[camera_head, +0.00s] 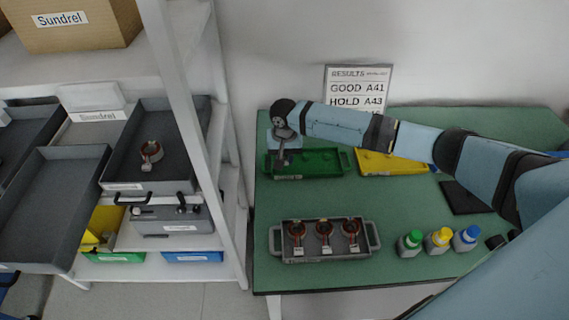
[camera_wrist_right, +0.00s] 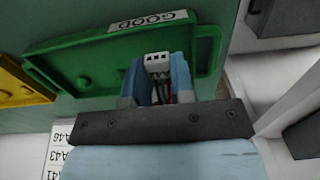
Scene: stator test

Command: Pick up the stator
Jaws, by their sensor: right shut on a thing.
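My right gripper (camera_head: 281,158) is over the left end of the green tray (camera_head: 325,163) on the table. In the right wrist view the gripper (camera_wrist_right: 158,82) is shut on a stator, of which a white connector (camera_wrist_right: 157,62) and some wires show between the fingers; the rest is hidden. I cannot tell whether it touches the tray, labelled GOOD. Three copper-coloured stators (camera_head: 324,232) stand in a grey tray (camera_head: 325,257) at the table's front. Another stator (camera_head: 151,152) lies in a grey bin (camera_head: 176,115) on the left shelf. My left gripper is not in view.
A yellow tray (camera_head: 395,163) lies right of the green one, partly behind my arm. Bottles with green (camera_head: 415,236), yellow (camera_head: 444,233) and blue (camera_head: 472,232) caps stand at the front right. A results sign (camera_head: 358,86) stands at the back. The shelf post (camera_head: 190,110) is left.

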